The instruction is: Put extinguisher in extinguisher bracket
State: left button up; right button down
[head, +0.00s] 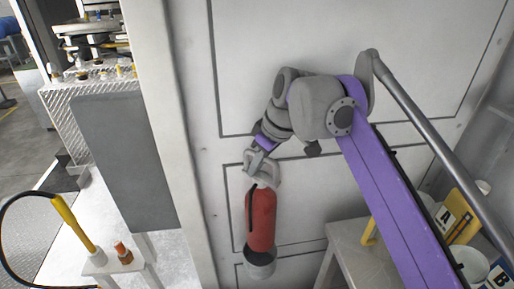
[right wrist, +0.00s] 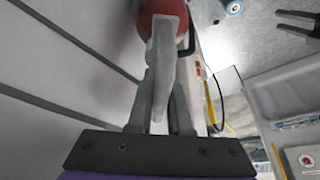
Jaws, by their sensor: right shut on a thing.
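The red extinguisher (head: 261,218) hangs upright against the pale wall in the head view, with a pale handle at its top. My right gripper (head: 261,166) is shut on that handle. In the right wrist view, the fingers close on the pale handle (right wrist: 165,65), and part of the red body (right wrist: 160,8) shows beyond it. The grey cup-shaped extinguisher bracket (head: 260,265) is at the extinguisher's lower end. The lower end overlaps the cup's top; I cannot tell how deep it sits or whether it touches. My left gripper is not in view.
A grey table (head: 350,240) stands at the lower right, near a yellow container marked A (head: 458,212). A grey panel (head: 125,160) and a yellow-handled hose (head: 75,225) are at the left. The wall left of the extinguisher is clear.

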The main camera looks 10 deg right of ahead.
aim_at(274, 182)
notch_tip(274, 182, down, 13)
jog(key=shift+b, duration=0.75)
jog(key=c, duration=0.8)
grip_release()
jog(key=shift+c, duration=0.2)
jog(key=p+v, duration=0.1)
jog(key=v, duration=1.1)
jog(key=s+d+f+m+t+h, duration=0.1)
jog(key=s+d+f+m, duration=0.2)
jog(key=s+f, duration=0.7)
jog(key=s+d+f+m+t+h, duration=0.1)
jog(key=s+d+f+m+h, duration=0.1)
jog(key=s+f+m, duration=0.4)
jog(key=s+f, duration=0.5)
jog(key=f, duration=0.5)
jog(key=shift+d+f, duration=0.2)
jog(key=shift+d, duration=0.15)
